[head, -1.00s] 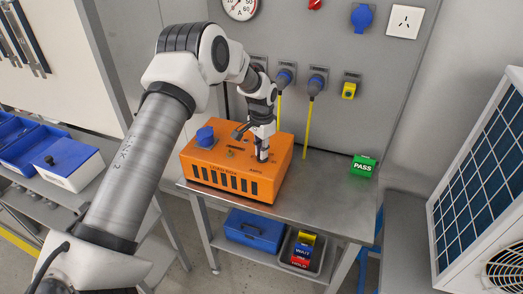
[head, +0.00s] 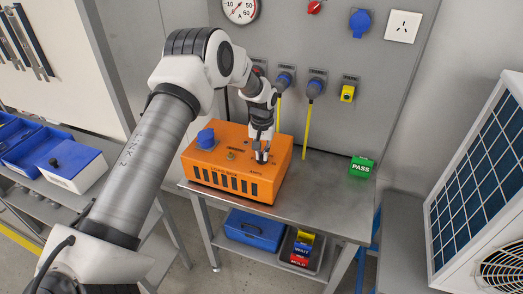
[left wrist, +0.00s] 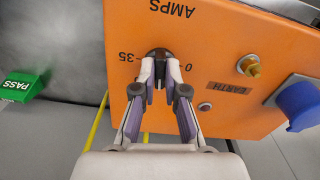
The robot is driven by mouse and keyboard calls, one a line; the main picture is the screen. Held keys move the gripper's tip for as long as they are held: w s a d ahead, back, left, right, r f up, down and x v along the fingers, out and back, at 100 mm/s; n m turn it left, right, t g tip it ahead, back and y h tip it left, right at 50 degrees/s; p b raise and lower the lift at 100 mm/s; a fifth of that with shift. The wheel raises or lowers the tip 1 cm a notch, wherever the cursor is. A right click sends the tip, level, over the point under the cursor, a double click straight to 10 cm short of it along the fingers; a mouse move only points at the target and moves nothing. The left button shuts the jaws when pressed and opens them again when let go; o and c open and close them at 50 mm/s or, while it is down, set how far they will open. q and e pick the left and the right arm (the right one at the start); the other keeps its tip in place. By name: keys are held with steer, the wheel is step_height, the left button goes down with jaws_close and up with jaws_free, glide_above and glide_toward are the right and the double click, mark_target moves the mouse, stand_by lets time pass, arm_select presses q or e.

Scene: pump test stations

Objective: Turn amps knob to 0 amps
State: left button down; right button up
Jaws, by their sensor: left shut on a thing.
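The orange test box (head: 222,175) sits on the grey metal table. The amps knob (left wrist: 158,53) is a dark round knob on its top face, between the printed marks 35 and 0 in the left wrist view. My left gripper (left wrist: 160,85) points down at the box and is shut on the knob, its fingertips hiding part of it. The knob's pointer is hidden, so its setting cannot be read. In the head view the left gripper (head: 262,153) covers the knob at the box's right side. My right gripper is not in view.
A blue socket (head: 206,138) and a brass terminal (left wrist: 250,66) rise from the box top. A green PASS block (head: 361,168) stands at the table's right. An ammeter (head: 240,9) and plugs with yellow cables hang on the wall behind.

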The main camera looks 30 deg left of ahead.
arm_select(q)
steer(key=n+p, duration=0.1)
steer(key=n, duration=0.3)
steer(key=shift+n, duration=0.3)
steer(key=n+p, duration=0.1)
steer(key=n, duration=0.2)
steer(key=shift+n, duration=0.4)
steer(key=n+p, duration=0.1)
steer(key=n, duration=0.4)
steer(key=shift+f, duration=0.1)
steer(key=shift+n+p, duration=0.55)
steer(key=shift+n, duration=0.85)
steer(key=shift+f, duration=0.15)
